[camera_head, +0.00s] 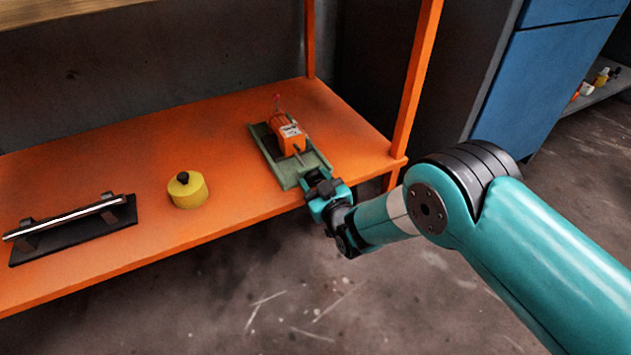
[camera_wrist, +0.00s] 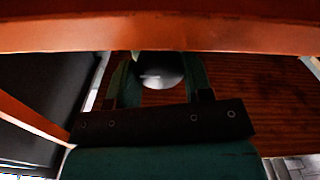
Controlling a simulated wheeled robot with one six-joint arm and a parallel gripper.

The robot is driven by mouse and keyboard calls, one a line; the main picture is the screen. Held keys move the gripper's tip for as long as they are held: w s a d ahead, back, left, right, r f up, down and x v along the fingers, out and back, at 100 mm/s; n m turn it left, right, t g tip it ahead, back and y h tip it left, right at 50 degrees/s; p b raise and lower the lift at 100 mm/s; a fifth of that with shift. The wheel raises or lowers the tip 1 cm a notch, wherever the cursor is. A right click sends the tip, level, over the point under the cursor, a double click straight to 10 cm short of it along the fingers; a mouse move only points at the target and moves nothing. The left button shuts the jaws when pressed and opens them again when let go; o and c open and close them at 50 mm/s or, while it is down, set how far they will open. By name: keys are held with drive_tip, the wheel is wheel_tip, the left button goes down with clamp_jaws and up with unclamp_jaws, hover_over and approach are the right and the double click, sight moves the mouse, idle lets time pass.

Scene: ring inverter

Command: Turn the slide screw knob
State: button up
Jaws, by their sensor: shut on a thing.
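The slide (camera_head: 262,145) is a grey-green base on the orange shelf, with an orange block (camera_head: 287,136) on top of it. My gripper (camera_head: 316,181) is at the near end of the slide, by the shelf's front edge. In the wrist view, a dark round knob (camera_wrist: 160,72) sits between my two green fingers, and the gripper is shut on it. In the head view my gripper hides the knob. The knob's turn angle cannot be told.
The orange shelf (camera_head: 120,170) also bears a yellow round piece with a black top (camera_head: 187,190) and a metal rod on a black stand (camera_head: 75,228). An orange post (camera_head: 415,80) stands right of the slide. The floor in front is clear.

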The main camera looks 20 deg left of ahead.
drive_tip(key=shift+m+p, duration=0.45)
drive_tip(key=shift+m, duration=2.45)
drive_tip(key=o, duration=0.9)
drive_tip(key=shift+d, duration=0.1)
